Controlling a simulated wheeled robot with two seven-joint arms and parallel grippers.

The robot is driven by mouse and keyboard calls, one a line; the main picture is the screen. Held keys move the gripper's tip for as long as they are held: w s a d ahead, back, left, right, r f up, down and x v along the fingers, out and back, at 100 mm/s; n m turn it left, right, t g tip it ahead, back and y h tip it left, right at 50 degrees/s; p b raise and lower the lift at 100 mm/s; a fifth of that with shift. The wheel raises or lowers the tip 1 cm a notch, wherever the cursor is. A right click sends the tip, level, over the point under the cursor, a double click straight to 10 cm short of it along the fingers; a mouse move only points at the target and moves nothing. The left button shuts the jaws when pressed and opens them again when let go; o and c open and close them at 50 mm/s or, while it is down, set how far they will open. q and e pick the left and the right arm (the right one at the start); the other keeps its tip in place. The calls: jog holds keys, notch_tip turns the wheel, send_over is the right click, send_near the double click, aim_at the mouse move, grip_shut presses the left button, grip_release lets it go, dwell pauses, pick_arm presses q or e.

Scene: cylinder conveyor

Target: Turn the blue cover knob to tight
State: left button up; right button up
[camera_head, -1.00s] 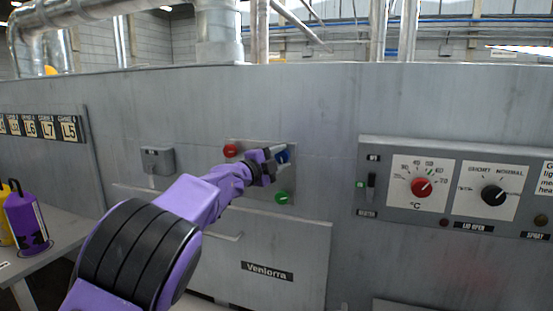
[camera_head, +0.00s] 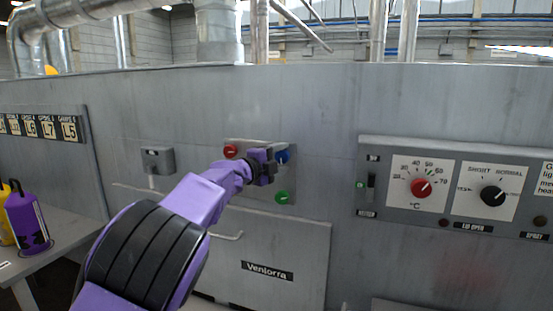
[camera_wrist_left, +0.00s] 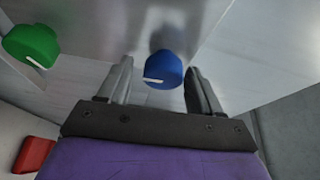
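The blue cover knob (camera_head: 282,157) is on a small metal plate on the grey machine front, and a white pointer line shows on it. It also shows in the left wrist view (camera_wrist_left: 164,70), between the two finger tips. My left gripper (camera_head: 272,160) is open, one finger on each side of the knob, with a visible gap on both sides in the wrist view (camera_wrist_left: 158,85). I cannot tell how far the fingers reach over it. My right gripper is not in view.
On the same plate are a red knob (camera_head: 230,151) at left and a green knob (camera_head: 282,197) below. A control panel with a red dial (camera_head: 418,188) and black dial (camera_head: 493,194) is at right. A purple bottle (camera_head: 27,220) stands on the left table.

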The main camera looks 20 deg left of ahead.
pick_arm(q)
jog(key=shift+r, duration=0.1)
jog(key=shift+s+a, duration=0.1)
jog(key=shift+s, duration=0.1)
jog(key=b+v, duration=0.4)
jog(key=v, duration=0.6)
jog(key=shift+s, duration=0.1)
